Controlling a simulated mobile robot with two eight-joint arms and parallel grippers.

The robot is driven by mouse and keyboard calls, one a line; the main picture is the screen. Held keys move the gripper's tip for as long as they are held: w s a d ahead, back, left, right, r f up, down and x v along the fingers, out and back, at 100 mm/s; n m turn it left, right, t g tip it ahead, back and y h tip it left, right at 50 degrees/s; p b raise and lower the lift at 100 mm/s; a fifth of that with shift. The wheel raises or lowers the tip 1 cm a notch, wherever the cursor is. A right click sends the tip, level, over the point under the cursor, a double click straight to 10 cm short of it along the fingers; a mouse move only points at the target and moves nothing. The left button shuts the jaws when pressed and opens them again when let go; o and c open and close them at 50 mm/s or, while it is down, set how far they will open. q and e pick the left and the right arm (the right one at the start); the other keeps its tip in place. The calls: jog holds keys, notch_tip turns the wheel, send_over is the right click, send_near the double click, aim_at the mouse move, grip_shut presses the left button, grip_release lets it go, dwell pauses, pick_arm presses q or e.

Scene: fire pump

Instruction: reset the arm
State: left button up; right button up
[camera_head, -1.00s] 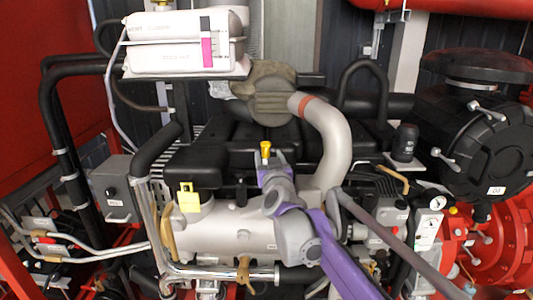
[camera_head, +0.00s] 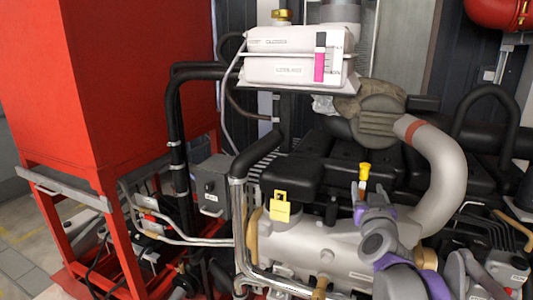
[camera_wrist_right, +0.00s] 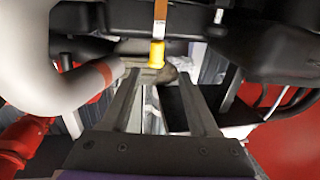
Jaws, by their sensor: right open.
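My right gripper (camera_head: 363,192) is at the lower right of the head view, over the pale grey engine body. In the right wrist view its two fingers (camera_wrist_right: 158,98) are apart, with nothing between them. A small yellow handle (camera_head: 364,172) shows just above the gripper in the head view. In the wrist view the yellow handle (camera_wrist_right: 157,54), with an orange-brown strip (camera_wrist_right: 160,12) above it, appears near and beyond the fingertips; I cannot tell whether they touch. My left gripper is in neither view.
A large red cabinet (camera_head: 50,70) stands at the left. A white tank (camera_head: 290,70) is at the upper middle. A thick grey pipe (camera_head: 440,180) curves right of my arm. A yellow tag (camera_head: 281,207) sits on the engine. Black hoses and pipes crowd the space.

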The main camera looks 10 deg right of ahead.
jog(key=s+a+f+n+g+y+p, duration=0.1)
jog(key=s+a+f+n+g+y, duration=0.2)
jog(key=a+f, duration=0.4)
jog(key=s+a+f+n+g+y, duration=0.1)
jog(key=s+a+f+y, duration=0.3)
jog(key=s+a+f, duration=0.2)
jog(key=s+a+f+g, duration=0.1)
jog(key=s+f+g, duration=0.2)
jog(key=s+f, duration=0.6)
jog(key=s+a+f+g+p, duration=0.1)
jog(key=s+f+g, duration=0.3)
jog(key=s+f, duration=0.5)
jog(key=shift+s+a+f, duration=0.2)
jog(key=shift+s+a, duration=0.4)
jog(key=shift+s, duration=0.2)
jog(key=shift+w+r, duration=0.1)
